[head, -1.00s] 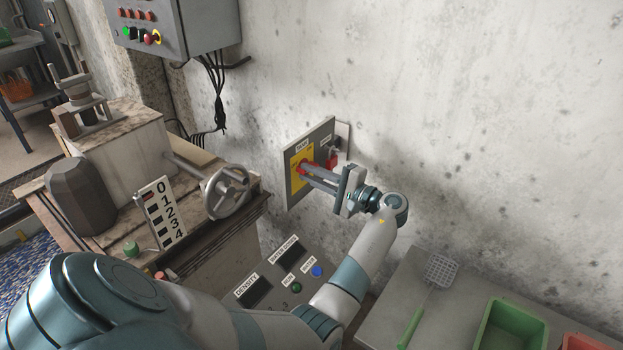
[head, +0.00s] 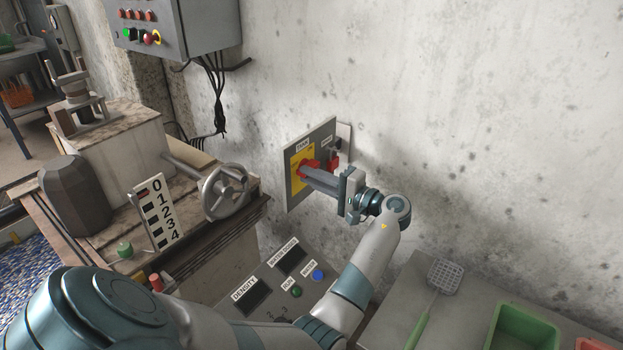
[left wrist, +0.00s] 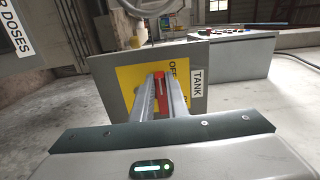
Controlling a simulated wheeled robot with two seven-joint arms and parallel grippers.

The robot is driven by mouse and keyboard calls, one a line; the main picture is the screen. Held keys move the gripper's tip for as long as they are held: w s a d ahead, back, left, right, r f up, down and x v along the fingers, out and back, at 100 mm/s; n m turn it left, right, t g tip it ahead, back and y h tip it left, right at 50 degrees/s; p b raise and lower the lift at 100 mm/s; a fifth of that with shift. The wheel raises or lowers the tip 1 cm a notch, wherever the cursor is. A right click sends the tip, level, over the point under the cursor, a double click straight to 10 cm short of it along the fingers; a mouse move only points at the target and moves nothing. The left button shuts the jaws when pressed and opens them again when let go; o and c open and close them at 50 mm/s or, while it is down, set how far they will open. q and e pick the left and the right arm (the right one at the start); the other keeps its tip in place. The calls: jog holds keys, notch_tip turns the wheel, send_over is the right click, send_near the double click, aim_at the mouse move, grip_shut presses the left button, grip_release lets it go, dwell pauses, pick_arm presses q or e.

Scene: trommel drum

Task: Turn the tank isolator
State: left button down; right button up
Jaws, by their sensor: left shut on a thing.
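The tank isolator is a red handle (left wrist: 161,92) on a yellow plate (head: 295,178), fixed to a grey panel (head: 298,205) on the wall. A TANK label (left wrist: 197,88) is on the panel. My left gripper (head: 308,174) reaches the isolator from the right, its two fingers on either side of the red handle. In the left wrist view, the gripper (left wrist: 160,88) is shut on the red handle, which shows between the fingers. The fingers hide part of the plate's lettering. My right gripper is not in view.
A handwheel (head: 226,193) and a number board (head: 158,212) are to the left. A sloped console (head: 270,285) with buttons is below. A grey control box (head: 190,25) hangs above. A table (head: 455,315) at lower right holds a green tray (head: 522,338) and a strainer (head: 445,274).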

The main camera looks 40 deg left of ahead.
pick_arm(q)
jog(key=shift+f, duration=0.15)
jog(key=c, duration=1.7)
grip_release()
jog(key=shift+c, duration=0.2)
jog(key=shift+d, duration=0.15)
